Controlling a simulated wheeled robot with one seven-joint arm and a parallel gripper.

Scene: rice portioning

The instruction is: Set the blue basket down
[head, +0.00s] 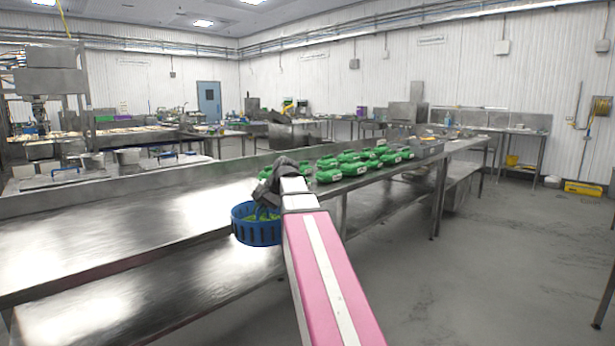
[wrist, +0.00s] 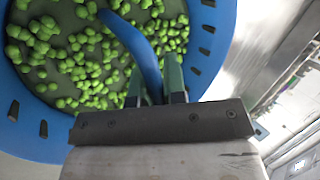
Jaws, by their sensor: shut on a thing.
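The blue basket (head: 256,234) has slotted sides and holds many small green round pieces; in the head view it is at the front edge of the steel table (head: 120,235). I cannot tell whether its base touches anything. My gripper (head: 266,196) is above the basket, at the end of my pink and white arm. In the wrist view, my gripper (wrist: 158,88) is shut on the basket's blue handle, which arches over the green pieces. The blue rim (wrist: 222,35) curves around them.
Several green packs (head: 345,165) with white labels lie on the table to the right of my gripper. The table top left of the basket is bare and shiny. A lower shelf (head: 150,300) runs below. Grey floor (head: 450,270) lies open to the right.

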